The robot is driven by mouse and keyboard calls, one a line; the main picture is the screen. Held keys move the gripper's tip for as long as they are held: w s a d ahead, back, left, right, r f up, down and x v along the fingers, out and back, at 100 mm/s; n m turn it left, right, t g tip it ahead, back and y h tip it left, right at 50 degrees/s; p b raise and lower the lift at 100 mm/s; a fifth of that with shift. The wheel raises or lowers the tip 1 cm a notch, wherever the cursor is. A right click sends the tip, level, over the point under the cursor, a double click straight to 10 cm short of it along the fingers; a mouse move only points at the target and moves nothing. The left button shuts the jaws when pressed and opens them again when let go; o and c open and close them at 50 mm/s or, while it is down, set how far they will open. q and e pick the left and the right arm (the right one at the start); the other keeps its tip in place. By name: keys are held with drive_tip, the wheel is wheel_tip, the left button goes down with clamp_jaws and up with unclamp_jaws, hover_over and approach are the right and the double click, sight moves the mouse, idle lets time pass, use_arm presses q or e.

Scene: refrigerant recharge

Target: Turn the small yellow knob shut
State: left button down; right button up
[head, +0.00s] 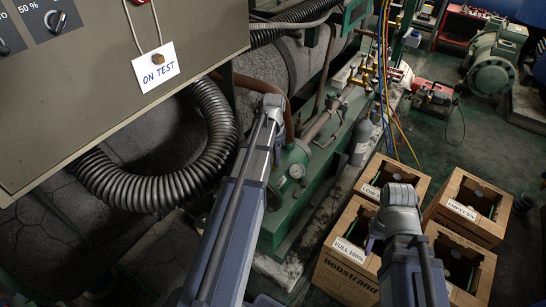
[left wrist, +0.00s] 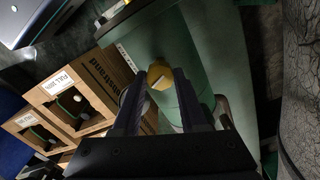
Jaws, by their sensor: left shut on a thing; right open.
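The small yellow knob (left wrist: 160,74) sits on green metalwork in the left wrist view. My left gripper (left wrist: 160,82) has its two dark fingers on either side of the knob and is shut on it. In the head view, my left arm reaches up beside the green machine (head: 291,158) with its round gauge, and the knob and left fingertips are hidden. My right arm is over the crates at the lower right. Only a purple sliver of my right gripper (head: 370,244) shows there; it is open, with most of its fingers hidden.
Cardboard crates (head: 348,274) with "FULL 100%" and "EMPTY 5%" labels stand at the lower right. A grey cabinet (head: 110,85) with an "ON TEST" tag (head: 156,68) and a thick corrugated hose (head: 135,185) fill the left. Coloured hoses (head: 387,75) hang behind.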

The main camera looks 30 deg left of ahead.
use_arm(q)
drive_tip(key=shift+m, duration=2.1)
drive_tip(key=shift+c, duration=2.2)
unclamp_jaws()
drive_tip(key=shift+r, duration=0.15)
wheel_tip(320, 180, up, 8)
drive_tip(key=p, duration=0.8)
drive_tip(key=shift+f, duration=0.2)
